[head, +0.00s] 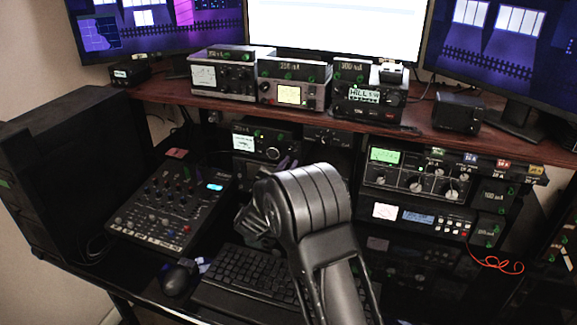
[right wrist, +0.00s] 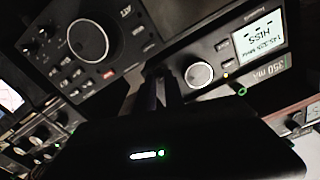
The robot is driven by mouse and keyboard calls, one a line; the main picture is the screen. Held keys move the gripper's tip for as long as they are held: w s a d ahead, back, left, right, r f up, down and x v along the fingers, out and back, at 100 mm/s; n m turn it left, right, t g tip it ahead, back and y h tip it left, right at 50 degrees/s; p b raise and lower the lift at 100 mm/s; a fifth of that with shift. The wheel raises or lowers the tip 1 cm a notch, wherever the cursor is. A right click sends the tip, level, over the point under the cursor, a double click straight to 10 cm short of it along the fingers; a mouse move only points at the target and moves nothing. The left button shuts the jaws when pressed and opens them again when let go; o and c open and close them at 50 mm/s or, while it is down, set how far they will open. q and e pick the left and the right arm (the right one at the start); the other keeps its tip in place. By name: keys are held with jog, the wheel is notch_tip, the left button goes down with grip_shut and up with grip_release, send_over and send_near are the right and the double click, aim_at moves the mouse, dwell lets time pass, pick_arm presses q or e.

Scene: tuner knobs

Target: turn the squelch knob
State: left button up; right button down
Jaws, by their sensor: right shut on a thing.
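The radio (head: 264,142) with a small lit screen stands under the shelf; in the right wrist view its screen (right wrist: 259,50) reads HISS, seen upside down. A round silver-rimmed knob (right wrist: 199,75) on its face is beside my fingers. My right gripper (head: 286,163) reaches that radio's face, just right of the silver-rimmed knob. In the right wrist view my right gripper (right wrist: 162,78) is shut on a small knob at the end of the panel; the fingers hide it, and I read no squelch label. My left gripper is not in view.
A mixer (head: 170,205) lies at left and a keyboard (head: 250,272) in front. More radios (head: 288,92) stand on the wooden shelf (head: 420,120) above. A tuner with dials (head: 418,172) is at right. The space around my fingers is tight.

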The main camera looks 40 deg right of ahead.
jog(key=m+b, duration=0.5)
jog(key=b, duration=0.3)
jog(key=shift+f, duration=0.1)
jog(key=c, duration=1.4)
grip_release()
jog(key=shift+c, duration=0.2)
jog(key=shift+a, duration=0.1)
jog(key=v, duration=0.7)
jog(key=shift+s+a, duration=0.2)
jog(key=shift+a, duration=0.1)
